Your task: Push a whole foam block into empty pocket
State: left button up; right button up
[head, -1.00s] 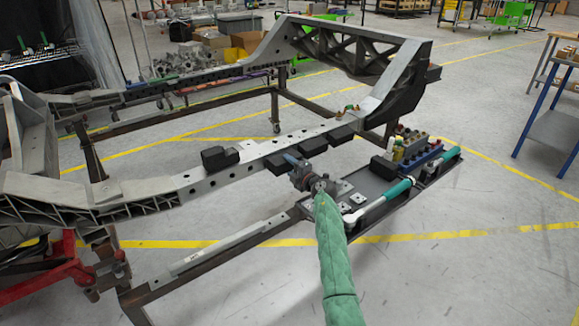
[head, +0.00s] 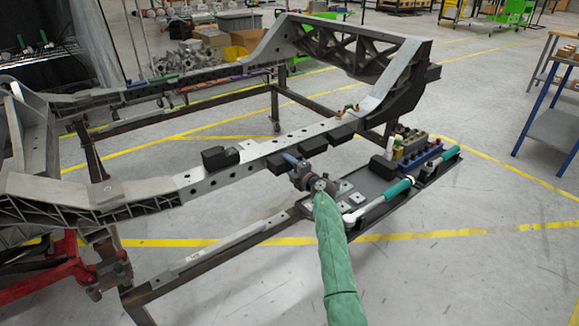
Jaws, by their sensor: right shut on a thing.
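The grey chassis frame (head: 225,178) has a long side rail with several black foam blocks along it. One block (head: 220,157) stands up on top of the rail, left of my gripper. Another block (head: 275,164) is at the rail's near side, right by my right gripper (head: 290,160). Two more blocks, one (head: 314,145) and another (head: 341,134), sit further right along the rail. My right gripper is shut at the near block; its fingertips are small, and the hold is partly hidden. An empty pocket cannot be made out. My left gripper is out of view.
A dark tray (head: 372,180) with a teal-handled tool (head: 385,198) and a rack of coloured bottles (head: 420,155) is right of my gripper. A rusty lower beam (head: 190,277) runs in front.

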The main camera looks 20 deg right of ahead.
jog(key=shift+x, duration=1.05)
jog(key=shift+p, duration=0.7)
jog(key=shift+x, duration=0.9)
dwell(0.4)
jog(key=o, duration=1.2)
jog(key=shift+c, duration=0.2)
jog(key=shift+p+v, duration=1)
jog(key=shift+v, duration=0.1)
jog(key=p+v, duration=0.3)
jog(key=v, duration=0.2)
jog(key=shift+r, duration=0.15)
jog(key=shift+s+d+p, duration=0.25)
jog(key=shift+s+p, duration=0.15)
jog(key=shift+s, duration=0.4)
